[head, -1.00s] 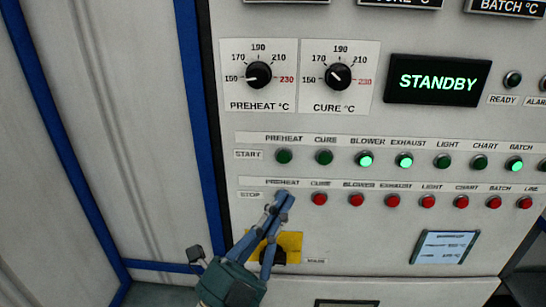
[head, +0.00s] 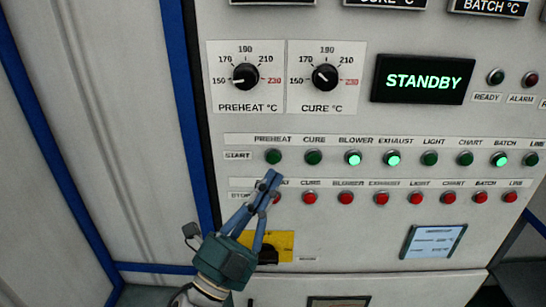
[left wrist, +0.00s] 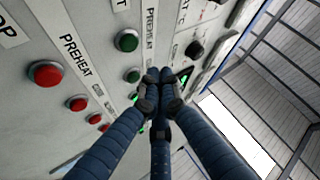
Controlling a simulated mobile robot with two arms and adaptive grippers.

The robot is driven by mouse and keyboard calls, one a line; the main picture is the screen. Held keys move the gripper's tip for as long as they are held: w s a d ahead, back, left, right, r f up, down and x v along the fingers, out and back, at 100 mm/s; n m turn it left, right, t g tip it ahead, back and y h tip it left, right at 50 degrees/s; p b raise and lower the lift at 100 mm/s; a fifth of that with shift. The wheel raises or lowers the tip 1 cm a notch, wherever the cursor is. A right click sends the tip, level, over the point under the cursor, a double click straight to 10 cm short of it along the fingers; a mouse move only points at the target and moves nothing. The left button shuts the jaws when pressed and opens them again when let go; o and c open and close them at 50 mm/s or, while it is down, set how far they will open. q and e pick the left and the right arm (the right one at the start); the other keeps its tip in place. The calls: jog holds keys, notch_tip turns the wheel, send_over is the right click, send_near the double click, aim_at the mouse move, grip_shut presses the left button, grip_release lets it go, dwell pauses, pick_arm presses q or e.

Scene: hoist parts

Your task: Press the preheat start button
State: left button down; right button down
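The preheat start button (head: 273,157) is a round green button, unlit, at the left end of the START row in the head view. In the left wrist view it is the nearest green button (left wrist: 128,40), beside a PREHEAT label. My left gripper (head: 271,178) has its fingertips together and empty. In the head view the tips appear just below the preheat start button, covering part of the STOP row's PREHEAT label and red button. In the left wrist view the closed fingertips (left wrist: 158,88) are off to one side of the button. I see no contact. My right gripper is not in view.
The cure start button (head: 313,157) is close on the right, also unlit. Blower (head: 353,157), exhaust and batch start buttons glow. Red stop buttons (head: 345,198) run below. The display (head: 423,80) reads STANDBY. A yellow plate (head: 284,241) with a black knob is behind the gripper.

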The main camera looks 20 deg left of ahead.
aim_at(273, 157)
pick_arm(q)
jog(key=shift+w+a, duration=0.25)
jog(key=shift+w, duration=0.65)
jog(key=shift+w+a, duration=0.25)
jog(key=shift+w, duration=0.6)
jog(key=shift+w, duration=0.1)
jog(key=shift+w+a, duration=0.15)
jog(key=shift+w, duration=0.15)
jog(key=shift+w+a, duration=0.1)
jog(key=shift+w, duration=0.3)
dwell(0.7)
jog(key=shift+s, duration=0.2)
jog(key=shift+s+d, duration=0.25)
jog(key=shift+s, duration=0.4)
